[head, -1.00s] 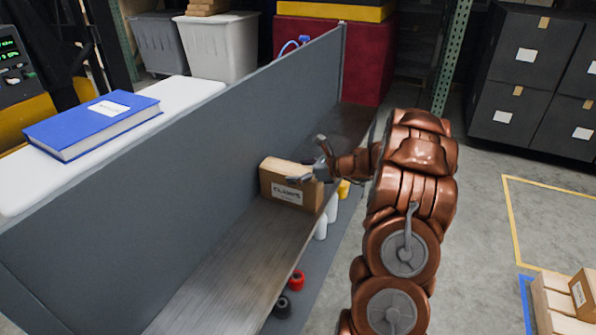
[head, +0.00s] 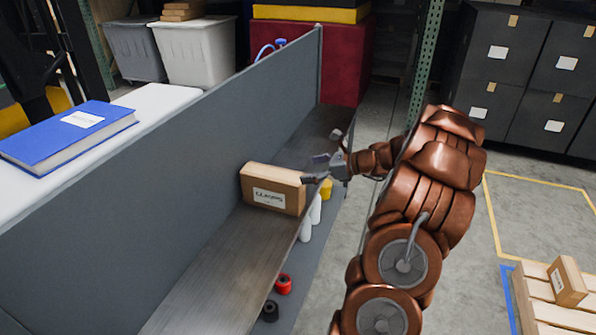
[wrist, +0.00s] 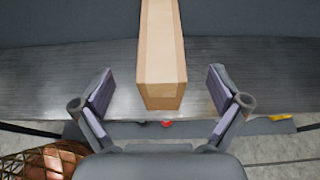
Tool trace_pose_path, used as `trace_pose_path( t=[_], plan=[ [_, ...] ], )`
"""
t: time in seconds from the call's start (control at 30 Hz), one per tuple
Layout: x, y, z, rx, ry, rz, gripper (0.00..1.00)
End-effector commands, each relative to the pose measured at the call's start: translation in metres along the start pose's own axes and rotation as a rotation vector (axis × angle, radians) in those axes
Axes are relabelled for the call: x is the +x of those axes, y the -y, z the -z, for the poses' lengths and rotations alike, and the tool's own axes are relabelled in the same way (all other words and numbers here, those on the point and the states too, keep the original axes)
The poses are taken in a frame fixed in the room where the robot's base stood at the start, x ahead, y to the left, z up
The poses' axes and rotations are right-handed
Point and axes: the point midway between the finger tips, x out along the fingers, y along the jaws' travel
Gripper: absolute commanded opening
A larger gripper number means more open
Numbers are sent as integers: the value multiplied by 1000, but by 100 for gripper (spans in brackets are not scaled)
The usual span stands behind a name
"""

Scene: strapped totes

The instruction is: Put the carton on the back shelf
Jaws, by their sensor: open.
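The brown carton (head: 272,188) with a white label stands on the grey wooden shelf (head: 215,268), close to the upright grey panel. In the wrist view the carton (wrist: 160,55) lies ahead, between the lines of the two fingers. My gripper (head: 318,174) is open and empty, at the shelf's front edge just right of the carton. In the wrist view my gripper (wrist: 162,92) has its fingers spread wide, with clear gaps on both sides of the carton's near end. I cannot tell which shelf the task calls the back shelf.
The grey panel (head: 150,185) rises behind the shelf. A blue book (head: 68,135) lies on a white top beyond it. White bottles and red and black items (head: 283,284) sit on a lower level. A pallet (head: 550,312) with another box (head: 567,281) is at the lower right.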

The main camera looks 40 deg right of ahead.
Motion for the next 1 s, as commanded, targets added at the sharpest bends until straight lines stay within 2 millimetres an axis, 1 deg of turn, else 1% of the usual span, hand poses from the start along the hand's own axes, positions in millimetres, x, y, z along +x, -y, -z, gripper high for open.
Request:
trace_pose_path(
  t=[0.03,0.13,0.33,0.37,0.47,0.57,0.6,0.73,0.77,0.8,0.87,0.9,0.97,1.0],
  plan=[
    [-4,0,0,0,0,1,98],
    [-8,0,0,1,-1,0,98],
    [-8,-2,-1,-4,-3,-5,98],
    [-7,-5,-2,-11,-5,-12,98],
    [5,-23,-11,-60,-24,-57,98],
    [23,-59,-27,-154,-55,-141,98],
    [30,-77,-33,-199,-70,-184,98],
    [49,-136,-49,-361,-119,-322,98],
    [52,-150,-51,-396,-129,-355,98],
    [56,-169,-53,-445,-143,-399,98],
    [59,-196,-57,-519,-161,-463,98],
    [60,-213,-58,-569,-173,-506,98],
    [60,-238,-60,-645,-188,-567,98],
    [60,-255,-60,-695,-199,-609,98]
  ],
)
